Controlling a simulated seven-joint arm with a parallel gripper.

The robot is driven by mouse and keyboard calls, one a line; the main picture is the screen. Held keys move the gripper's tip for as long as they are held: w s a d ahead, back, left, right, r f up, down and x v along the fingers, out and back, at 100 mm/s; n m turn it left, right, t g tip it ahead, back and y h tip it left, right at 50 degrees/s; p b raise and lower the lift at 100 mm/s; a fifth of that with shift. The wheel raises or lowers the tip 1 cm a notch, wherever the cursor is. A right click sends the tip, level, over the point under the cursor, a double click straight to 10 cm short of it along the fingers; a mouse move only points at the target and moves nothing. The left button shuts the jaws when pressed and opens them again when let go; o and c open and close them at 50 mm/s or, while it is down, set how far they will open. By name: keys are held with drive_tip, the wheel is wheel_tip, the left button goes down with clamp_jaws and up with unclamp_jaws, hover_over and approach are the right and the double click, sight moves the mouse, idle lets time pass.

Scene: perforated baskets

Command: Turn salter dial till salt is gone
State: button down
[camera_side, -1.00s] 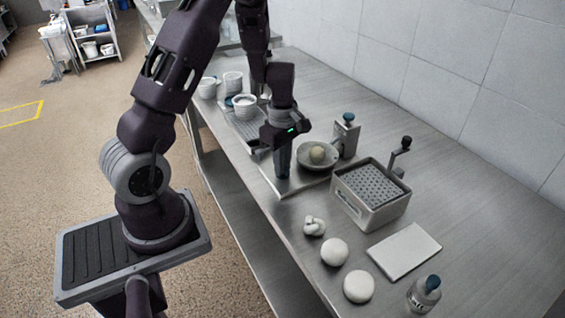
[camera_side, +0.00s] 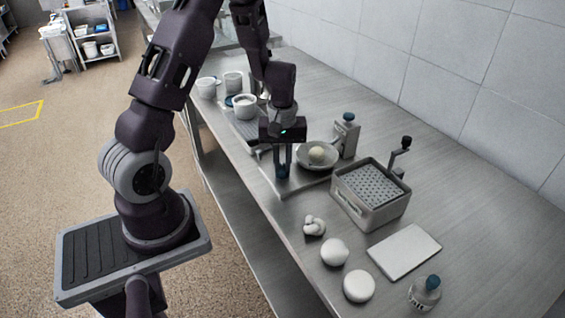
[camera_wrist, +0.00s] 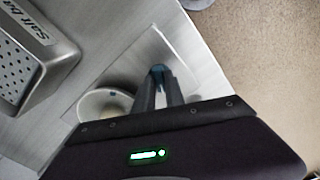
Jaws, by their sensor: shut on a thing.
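The salter stands on a thin metal base plate (camera_side: 272,180), with a grey upright (camera_side: 346,138) topped by a blue knob (camera_side: 348,117). A round bowl (camera_side: 300,158) on the plate holds a pale ball (camera_side: 316,153). My gripper (camera_side: 283,174) points down at the plate's near left corner, shut on a small blue dial, mostly hidden between the fingertips. In the wrist view, the fingertips (camera_wrist: 160,74) meet at this blue piece, beside the bowl (camera_wrist: 88,104). I cannot make out loose salt in either view.
A metal box with a perforated basket (camera_side: 372,187) and a crank (camera_side: 401,155) stands to the right. Several cups (camera_side: 245,106) stand behind left.

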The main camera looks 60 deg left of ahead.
sight(283, 167)
drive_tip(key=m, duration=0.6)
drive_tip(key=shift+m, duration=0.3)
idle(0.5)
drive_tip(key=c, duration=1.4)
unclamp_jaws()
wheel_tip(283, 167, up, 7)
drive_tip(key=shift+r, duration=0.1)
drive_tip(key=shift+r, duration=0.1)
